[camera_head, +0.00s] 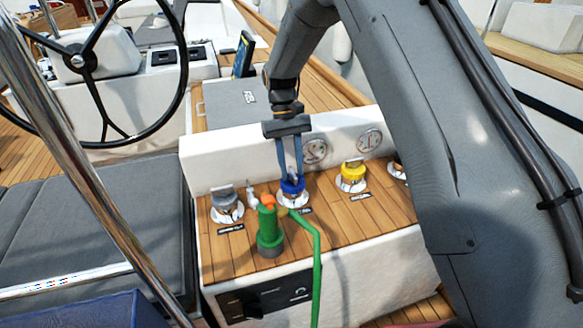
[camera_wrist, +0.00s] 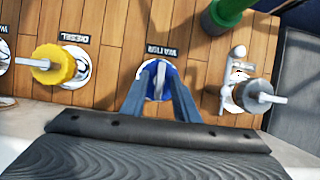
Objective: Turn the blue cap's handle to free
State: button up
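The blue cap (camera_head: 292,187) sits on a white round plate on the teak top, between a grey cap and a yellow cap. It also shows in the wrist view (camera_wrist: 155,90), with a pale upright handle (camera_wrist: 160,74) across it. My gripper (camera_head: 291,177) points down at the blue cap from above. In the wrist view my gripper's fingers (camera_wrist: 158,84) stand apart, one on each side of the handle, with some blue visible between. I cannot see contact with the handle. The fingers hide parts of the cap's sides.
The yellow cap (camera_head: 353,176) stands to the right, the grey cap (camera_head: 226,201) to the left. A white wall with gauges (camera_head: 316,150) rises behind. A small chrome tap (camera_wrist: 236,75) is nearby.

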jog(key=shift+b+v, duration=0.95)
jog(key=shift+v, duration=2.95)
